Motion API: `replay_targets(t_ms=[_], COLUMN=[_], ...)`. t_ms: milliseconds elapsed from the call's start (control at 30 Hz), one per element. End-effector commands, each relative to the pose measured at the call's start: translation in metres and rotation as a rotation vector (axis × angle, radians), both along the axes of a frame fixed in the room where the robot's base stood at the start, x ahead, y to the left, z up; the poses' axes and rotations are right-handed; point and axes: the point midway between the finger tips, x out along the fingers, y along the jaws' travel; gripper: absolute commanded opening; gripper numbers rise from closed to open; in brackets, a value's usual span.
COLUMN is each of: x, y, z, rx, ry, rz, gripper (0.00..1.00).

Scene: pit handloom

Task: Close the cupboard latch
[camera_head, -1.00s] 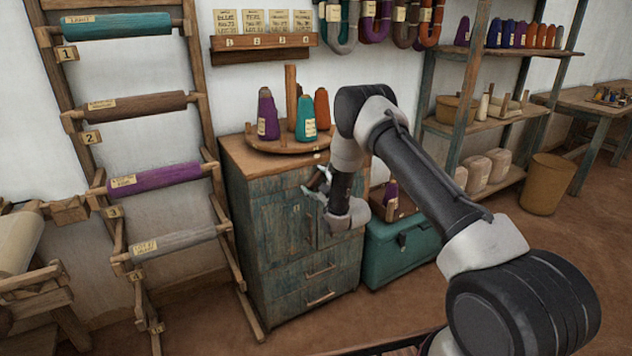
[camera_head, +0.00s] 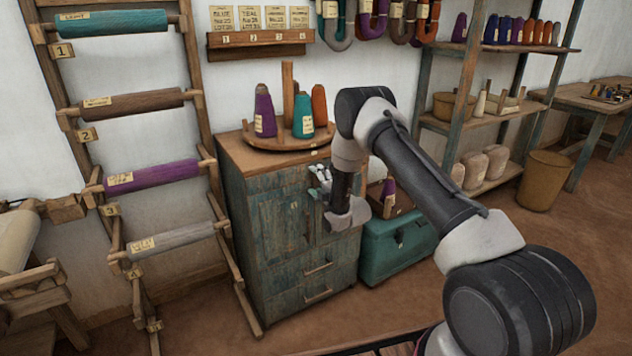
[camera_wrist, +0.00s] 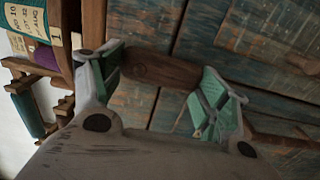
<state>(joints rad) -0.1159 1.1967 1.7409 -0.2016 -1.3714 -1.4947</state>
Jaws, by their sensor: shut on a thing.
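The cupboard (camera_head: 268,235) is a worn blue-green wooden cabinet with a brown top, standing against the wall. Its doors look shut in the head view. The latch (camera_wrist: 150,70) is a dark brown wooden bar across the blue-green planks in the wrist view. My gripper (camera_wrist: 168,80) has its two green-padded fingers shut on the latch, one at either side of it. In the head view my gripper (camera_head: 320,177) is at the upper right of the cupboard front, and my wrist hides the latch there.
A round wooden stand (camera_head: 283,141) with thread cones sits on the cupboard top. A teal chest (camera_head: 395,247) stands close to the cupboard's right. A warp-roller rack (camera_head: 150,175) stands to its left. Open floor lies in front.

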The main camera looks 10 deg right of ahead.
Motion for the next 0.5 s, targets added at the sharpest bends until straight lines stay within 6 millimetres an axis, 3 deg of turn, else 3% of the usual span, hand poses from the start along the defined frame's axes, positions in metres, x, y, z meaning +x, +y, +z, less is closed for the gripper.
replay_targets(t_ms=[500], x=[0.0], y=[0.0001], z=[-0.0012], rx=[-0.051], ry=[-0.015], rz=[0.003], gripper=[0.51])
